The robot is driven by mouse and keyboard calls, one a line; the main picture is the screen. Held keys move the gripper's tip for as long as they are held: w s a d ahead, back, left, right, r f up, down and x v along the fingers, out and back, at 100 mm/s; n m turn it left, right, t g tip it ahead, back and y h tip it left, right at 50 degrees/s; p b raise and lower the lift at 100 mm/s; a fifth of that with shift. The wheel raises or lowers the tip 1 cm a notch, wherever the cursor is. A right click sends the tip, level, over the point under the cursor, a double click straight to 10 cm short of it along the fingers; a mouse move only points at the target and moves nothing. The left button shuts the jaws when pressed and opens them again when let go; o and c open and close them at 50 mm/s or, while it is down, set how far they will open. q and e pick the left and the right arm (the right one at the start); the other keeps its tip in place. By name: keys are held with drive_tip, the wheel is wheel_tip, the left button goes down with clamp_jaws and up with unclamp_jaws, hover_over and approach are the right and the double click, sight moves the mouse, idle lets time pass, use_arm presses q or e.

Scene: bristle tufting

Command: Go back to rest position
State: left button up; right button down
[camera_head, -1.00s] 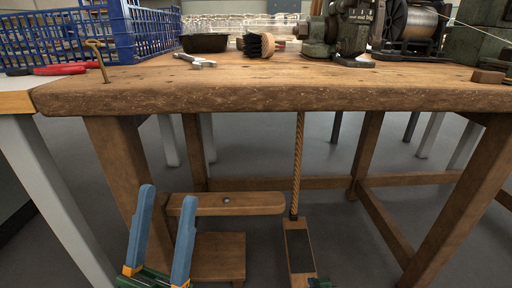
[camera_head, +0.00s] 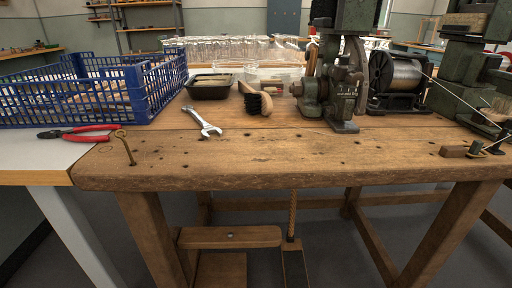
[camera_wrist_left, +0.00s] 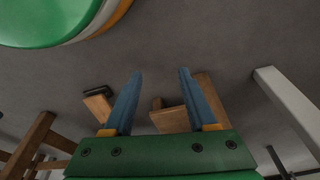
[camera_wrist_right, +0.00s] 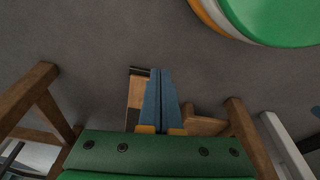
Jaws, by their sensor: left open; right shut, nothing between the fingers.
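My left gripper (camera_wrist_left: 160,95) shows in the left wrist view with its two blue fingers apart and nothing between them. My right gripper (camera_wrist_right: 160,95) shows in the right wrist view with its blue fingers together and empty. Both point down over the grey floor (camera_wrist_left: 215,45), with wooden bench parts beyond the fingertips. Neither gripper is in the head view. A wooden workbench (camera_head: 290,160) fills the middle of the head view.
Red-handled pliers (camera_head: 85,132) lie at left. A brass hook (camera_head: 126,148) rises near the front edge.

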use_arm(q)
drive_tip(key=s+a+r+p, duration=0.1)
drive_tip(key=s+r+p, duration=0.6)
drive_tip(key=p, duration=0.8)
drive_tip(key=s+a+r+g+p, duration=0.1)
drive_tip(key=s+r+p, duration=0.5)
drive_tip(key=r+p, duration=0.7)
drive_tip(key=p, duration=0.3)
drive_tip(key=shift+s+a+r+g+p, duration=0.2)
drive_tip(key=shift+s+g+p, duration=0.1)
drive_tip(key=shift+s, duration=0.05)
use_arm(e)
drive_tip(key=s+d+r, duration=0.1)
drive_tip(key=s+r, duration=0.6)
drive_tip(key=r, duration=0.3)
drive_tip(key=s+d+r+g, duration=0.1)
drive_tip(key=s+r, duration=0.5)
drive_tip(key=r, duration=0.4)
drive_tip(key=shift+s+d+r+g, duration=0.15)
drive_tip(key=shift+s+d+g, duration=0.15)
drive_tip(key=shift+s, duration=0.1)
